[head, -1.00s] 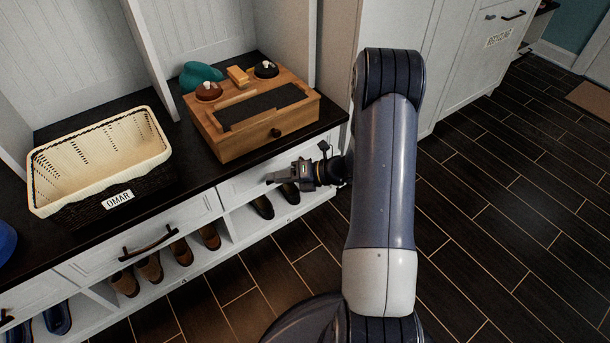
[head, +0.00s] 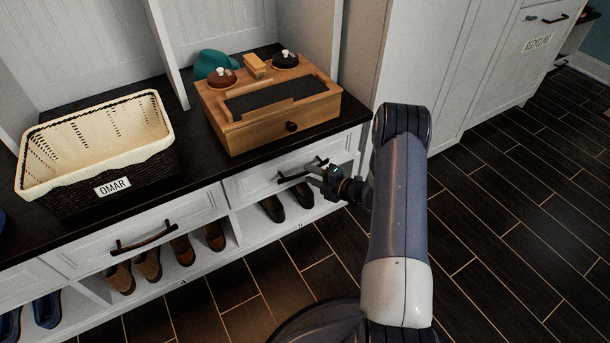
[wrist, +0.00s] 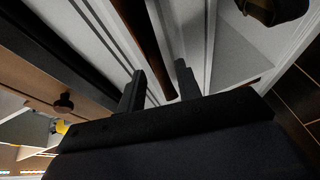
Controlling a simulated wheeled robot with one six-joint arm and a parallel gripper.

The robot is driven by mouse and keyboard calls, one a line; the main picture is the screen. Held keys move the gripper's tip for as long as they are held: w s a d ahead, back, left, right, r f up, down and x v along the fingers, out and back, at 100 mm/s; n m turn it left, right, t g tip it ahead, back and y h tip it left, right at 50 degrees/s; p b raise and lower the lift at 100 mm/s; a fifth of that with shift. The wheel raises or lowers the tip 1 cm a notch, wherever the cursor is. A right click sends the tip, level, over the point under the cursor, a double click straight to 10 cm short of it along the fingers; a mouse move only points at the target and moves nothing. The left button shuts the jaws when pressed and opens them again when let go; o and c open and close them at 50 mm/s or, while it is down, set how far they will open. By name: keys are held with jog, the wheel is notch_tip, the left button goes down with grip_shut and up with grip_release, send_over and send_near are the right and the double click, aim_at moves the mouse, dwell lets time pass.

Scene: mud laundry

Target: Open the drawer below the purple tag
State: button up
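A white drawer (head: 245,186) under the bench top, below the wooden box, has a dark curved handle (head: 302,170). It looks shut. My gripper (head: 316,172) is at the right part of this handle. In the wrist view, the brown handle (wrist: 150,40) runs between the two separated fingers of my gripper (wrist: 160,80), with a gap beside it. The fingers look open; I cannot tell whether either touches the handle. Another white drawer (head: 85,248) with a dark handle (head: 145,239) is to the left and looks shut. I see no purple tag in either view.
On the dark bench top stand a wicker basket (head: 105,171) labelled OMAR and a wooden box (head: 250,134) with a knob. Shoes (head: 272,208) sit on the open shelf below the drawers. A tall white cabinet (head: 445,75) stands at right. The dark tiled floor (head: 500,210) is clear.

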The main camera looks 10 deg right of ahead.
aim_at(305, 172)
jog(key=shift+b+x, duration=0.35)
jog(key=shift+x, duration=1.25)
grip_shut()
